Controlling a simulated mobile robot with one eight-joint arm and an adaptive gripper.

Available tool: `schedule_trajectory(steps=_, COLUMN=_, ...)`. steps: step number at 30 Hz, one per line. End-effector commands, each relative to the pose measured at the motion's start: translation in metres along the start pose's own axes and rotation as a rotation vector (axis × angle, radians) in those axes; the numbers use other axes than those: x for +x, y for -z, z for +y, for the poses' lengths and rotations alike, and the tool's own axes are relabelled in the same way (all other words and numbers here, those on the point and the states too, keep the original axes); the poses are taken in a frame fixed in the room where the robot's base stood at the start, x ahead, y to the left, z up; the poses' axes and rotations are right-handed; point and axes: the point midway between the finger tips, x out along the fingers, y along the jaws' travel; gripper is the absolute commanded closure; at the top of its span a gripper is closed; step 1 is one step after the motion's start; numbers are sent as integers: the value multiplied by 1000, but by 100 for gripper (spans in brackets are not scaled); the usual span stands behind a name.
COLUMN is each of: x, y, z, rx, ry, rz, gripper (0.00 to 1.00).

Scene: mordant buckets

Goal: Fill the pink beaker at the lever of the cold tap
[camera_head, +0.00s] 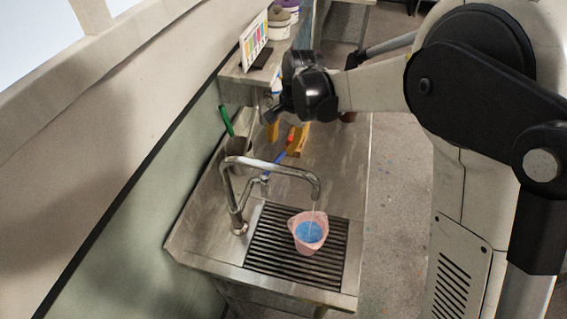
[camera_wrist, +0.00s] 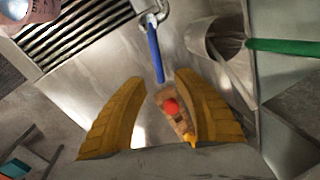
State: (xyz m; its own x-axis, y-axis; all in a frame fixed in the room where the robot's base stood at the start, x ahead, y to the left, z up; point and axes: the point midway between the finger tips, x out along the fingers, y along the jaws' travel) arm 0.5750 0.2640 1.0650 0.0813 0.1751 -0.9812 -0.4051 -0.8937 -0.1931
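The pink beaker (camera_head: 296,237) stands on the dark slatted grate under the spout of the chrome tap (camera_head: 265,166). A thin stream runs from the spout into it, and blue liquid shows inside. The beaker is partly visible in the wrist view's top left corner (camera_wrist: 42,7). The blue lever (camera_head: 279,160) joins the tap's base side; in the wrist view, the lever (camera_wrist: 154,50) points towards my gripper.
A shelf with a colour chart (camera_head: 255,42) and lidded pots (camera_head: 279,23) is behind.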

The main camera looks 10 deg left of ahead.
Motion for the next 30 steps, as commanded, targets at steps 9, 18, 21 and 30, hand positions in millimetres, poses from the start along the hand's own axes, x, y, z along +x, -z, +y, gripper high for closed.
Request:
schedule_trajectory(steps=9, x=56, y=1, z=1, rx=2, ry=0, rz=1, gripper=64)
schedule_trajectory(steps=18, x=64, y=0, z=0, rx=2, ry=0, rz=1, gripper=64)
schedule_trajectory(steps=21, x=64, y=0, z=1, rx=1, ry=0, rz=0, gripper=64)
schedule_trajectory(steps=30, x=64, y=0, z=1, rx=1, ry=0, rz=0, gripper=100)
